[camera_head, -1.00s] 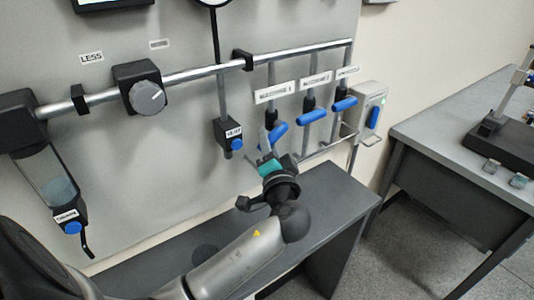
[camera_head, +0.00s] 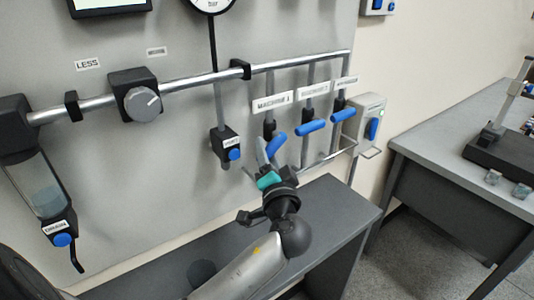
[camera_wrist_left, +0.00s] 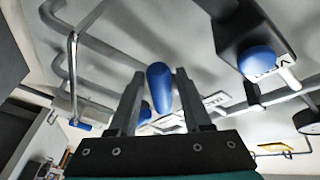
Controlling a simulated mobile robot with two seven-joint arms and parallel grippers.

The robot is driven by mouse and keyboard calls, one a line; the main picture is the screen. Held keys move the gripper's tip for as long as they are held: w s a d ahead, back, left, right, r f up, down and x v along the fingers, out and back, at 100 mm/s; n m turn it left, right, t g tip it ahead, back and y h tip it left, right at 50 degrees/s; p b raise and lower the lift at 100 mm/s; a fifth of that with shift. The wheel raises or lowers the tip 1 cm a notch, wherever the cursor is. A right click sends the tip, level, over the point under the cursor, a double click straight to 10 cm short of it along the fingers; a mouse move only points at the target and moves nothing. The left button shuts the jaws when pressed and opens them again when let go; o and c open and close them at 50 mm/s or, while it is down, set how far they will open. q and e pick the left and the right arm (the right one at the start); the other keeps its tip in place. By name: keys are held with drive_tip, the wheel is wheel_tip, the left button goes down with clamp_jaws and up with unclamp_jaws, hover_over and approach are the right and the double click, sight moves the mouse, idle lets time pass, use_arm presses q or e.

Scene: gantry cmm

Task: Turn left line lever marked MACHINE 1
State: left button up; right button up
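The line lever marked MACHINE 1 has a blue handle (camera_head: 276,147) on the leftmost of three drop pipes, below the MACHINE 1 label (camera_head: 271,103). The handle slants, with its lower end toward my gripper. My left gripper (camera_head: 263,156) is just in front of and below it. In the left wrist view the blue handle (camera_wrist_left: 160,88) stands between the two fingers of my left gripper (camera_wrist_left: 160,95). Narrow gaps show on both sides, so the gripper looks open around it. My right gripper is not in view.
Two more blue lever handles (camera_head: 311,127) (camera_head: 343,115) are to the right. A drop with a blue knob (camera_head: 235,155) hangs left of the gripper. A grey bench (camera_head: 335,205) is below, a switch box (camera_head: 369,122) right, and a horizontal pipe (camera_head: 200,76) above.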

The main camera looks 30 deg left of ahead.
use_arm(q)
drive_tip(key=shift+o, duration=0.7)
drive_tip(key=shift+s+d+f, duration=0.1)
drive_tip(key=shift+s+d, duration=0.05)
drive_tip(key=b+v, duration=0.2)
drive_tip(key=v, duration=1.3)
drive_tip(key=shift+c, duration=0.3)
